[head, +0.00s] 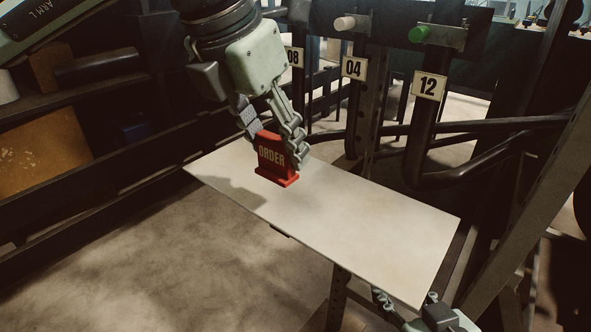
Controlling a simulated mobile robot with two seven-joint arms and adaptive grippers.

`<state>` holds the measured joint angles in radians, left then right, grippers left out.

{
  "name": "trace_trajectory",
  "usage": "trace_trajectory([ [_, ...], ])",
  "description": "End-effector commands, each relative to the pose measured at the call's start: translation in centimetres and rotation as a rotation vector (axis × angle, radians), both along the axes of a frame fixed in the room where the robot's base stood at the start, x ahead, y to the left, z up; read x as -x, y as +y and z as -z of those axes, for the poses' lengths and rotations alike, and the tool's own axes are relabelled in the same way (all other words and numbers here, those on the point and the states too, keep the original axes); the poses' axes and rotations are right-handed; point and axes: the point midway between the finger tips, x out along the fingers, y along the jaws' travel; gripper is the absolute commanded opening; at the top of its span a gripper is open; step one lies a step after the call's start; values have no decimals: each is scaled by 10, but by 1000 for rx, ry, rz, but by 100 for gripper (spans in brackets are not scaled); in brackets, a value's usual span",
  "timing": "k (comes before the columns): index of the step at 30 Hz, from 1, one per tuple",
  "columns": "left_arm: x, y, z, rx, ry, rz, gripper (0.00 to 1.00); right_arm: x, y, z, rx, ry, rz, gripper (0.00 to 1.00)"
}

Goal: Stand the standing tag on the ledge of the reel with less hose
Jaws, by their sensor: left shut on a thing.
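The standing tag (272,157) is red with the word ORDER on it and is upright over the far left part of a pale board (370,220). My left gripper (271,140) is shut on the tag from above, one finger on each side. The tag's base is at or just above the board; I cannot tell if it touches. My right gripper (405,312) shows only partly at the bottom edge, below the board's near right corner; its fingertips are unclear. I cannot make out the reels or a ledge on them for certain.
Behind the board, dark hoses hang by plates marked 08 (295,57), 04 (354,68) and 12 (430,86). A white knob (344,23) and a green knob (419,34) sit above. Dark shelving (100,95) stands at left. The board's right half is clear.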

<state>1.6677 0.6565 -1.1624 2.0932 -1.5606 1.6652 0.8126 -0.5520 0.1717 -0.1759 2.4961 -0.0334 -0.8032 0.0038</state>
Motion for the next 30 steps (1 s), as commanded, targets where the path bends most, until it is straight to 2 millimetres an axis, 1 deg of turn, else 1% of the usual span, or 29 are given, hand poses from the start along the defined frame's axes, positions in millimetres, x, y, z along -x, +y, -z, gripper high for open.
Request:
trace_trajectory([
  [1, -7, -8, 6, -1, 3, 2, 24, 1, -1, 1, 3, 6, 2, 40],
  [3, -15, -15, 13, 0, 1, 0, 24, 1, -3, 3, 7, 17, 5, 40],
  [7, -25, -22, 20, 0, 0, -1, 24, 2, -5, 5, 11, 28, 8, 40],
  [11, -27, -24, 27, -1, 1, 0, 24, 2, -5, 6, 12, 29, 9, 40],
  [18, -26, -23, 59, -1, 1, 1, 24, 2, -4, 4, 9, 19, 7, 40],
  [20, -26, -24, 62, 0, 0, 1, 24, 1, -3, 4, 8, 17, 6, 40],
  [30, -26, -24, 62, 1, 0, 1, 24, 0, 0, 1, 0, 0, -1, 40],
])
